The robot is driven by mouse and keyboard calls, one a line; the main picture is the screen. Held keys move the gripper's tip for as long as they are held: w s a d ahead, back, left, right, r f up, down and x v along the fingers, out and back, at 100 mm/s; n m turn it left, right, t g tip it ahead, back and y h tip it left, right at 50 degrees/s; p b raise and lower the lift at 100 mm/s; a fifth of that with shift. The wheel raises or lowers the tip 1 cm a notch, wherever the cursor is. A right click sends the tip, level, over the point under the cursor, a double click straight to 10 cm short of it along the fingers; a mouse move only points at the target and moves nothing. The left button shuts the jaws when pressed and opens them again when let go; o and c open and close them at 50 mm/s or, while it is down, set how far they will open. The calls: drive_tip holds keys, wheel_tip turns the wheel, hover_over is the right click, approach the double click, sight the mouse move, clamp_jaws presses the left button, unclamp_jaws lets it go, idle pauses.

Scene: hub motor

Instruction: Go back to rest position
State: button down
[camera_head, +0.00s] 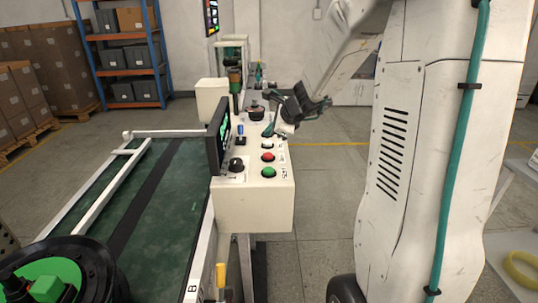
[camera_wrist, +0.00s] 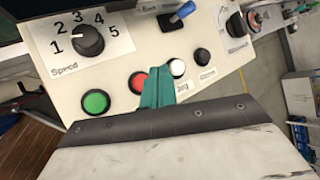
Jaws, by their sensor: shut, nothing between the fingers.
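My gripper (camera_head: 269,131) is over the far part of the white control panel (camera_head: 254,212), with its teal fingers pointing down. In the wrist view the teal fingers (camera_wrist: 157,88) are together and empty. They overlap the red button (camera_wrist: 138,83) and come close to the white button (camera_wrist: 177,68). I cannot tell whether the fingertips touch the panel. The green button (camera_wrist: 96,102) and the speed knob (camera_wrist: 87,40) are clear of the fingers. In the head view the red button (camera_head: 267,157) and green button (camera_head: 269,172) show in front of the gripper.
A blue-handled lever (camera_wrist: 180,14) stands on the panel near the fingers. A dark screen (camera_head: 217,138) rises at the panel's left edge. A green conveyor (camera_head: 165,200) runs along the left, with a black-and-green hub motor (camera_head: 55,283) at its near end. Floor right of the panel is open.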

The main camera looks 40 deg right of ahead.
drive_tip(key=shift+a, duration=0.1)
idle(0.5)
drive_tip(key=a+n, duration=0.1)
drive_tip(key=s+a+f+n+g+y, duration=0.1)
drive_tip(key=s+a+n, duration=0.1)
drive_tip(key=shift+s+a+f+n+y, duration=0.1)
drive_tip(key=shift+s+f+n+y, duration=0.15)
drive_tip(key=shift+n+y, duration=0.15)
drive_tip(key=s+a+r+n+g+y, duration=0.2)
drive_tip(key=s+a+n+g, duration=0.2)
drive_tip(key=s+a+n, duration=0.55)
drive_tip(key=s+a+r+n+g+h, duration=0.1)
drive_tip(key=s+a+r+n+h, duration=0.1)
drive_tip(key=s+n, duration=0.4)
drive_tip(key=s+a+r+n+g+h, duration=0.1)
drive_tip(key=s+a+r+n+h, duration=0.2)
drive_tip(key=s, duration=1.3)
drive_tip(key=a+n, duration=0.1)
drive_tip(key=n, duration=0.2)
drive_tip(key=shift+r+g, duration=0.15)
drive_tip(key=shift+g, duration=0.25)
